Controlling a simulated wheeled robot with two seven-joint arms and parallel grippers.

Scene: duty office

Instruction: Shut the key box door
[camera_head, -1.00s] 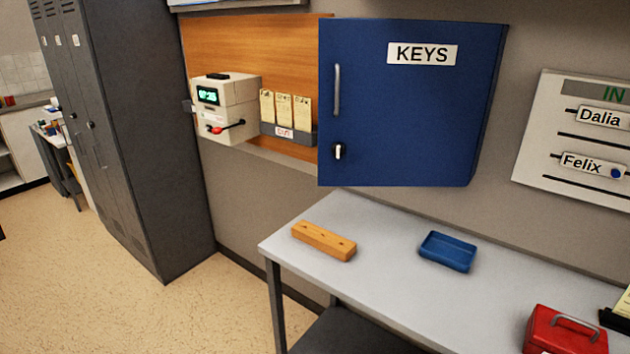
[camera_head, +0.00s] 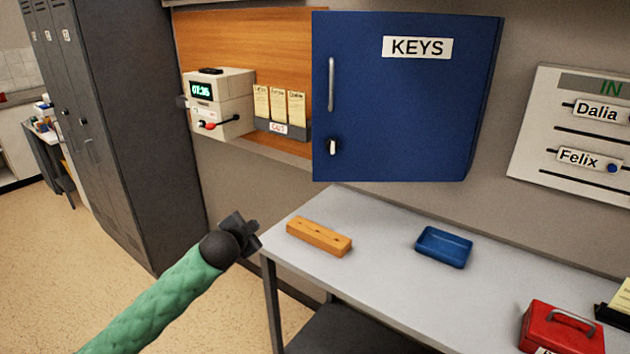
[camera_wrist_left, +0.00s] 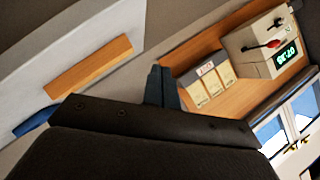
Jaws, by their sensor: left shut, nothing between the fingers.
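The blue key box (camera_head: 410,110) hangs on the wall above the table. Its door carries a KEYS label (camera_head: 418,47), an upright grey handle (camera_head: 331,84) near the left edge and a small lock knob (camera_head: 333,147) below it. The inside is hidden, and I cannot tell from this angle whether the door stands ajar. My left gripper (camera_head: 250,230) is below and left of the box, apart from it, near the table's left corner. Its fingers (camera_wrist_left: 161,86) are shut and empty in the left wrist view. My right gripper is not in view.
The grey table (camera_head: 375,230) bears a wooden block (camera_head: 319,236), a blue tray (camera_head: 443,248) and a red cash box (camera_head: 562,328). A time clock (camera_head: 219,103) and card rack (camera_head: 283,128) are left of the key box. Dark lockers (camera_head: 130,130) stand further left.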

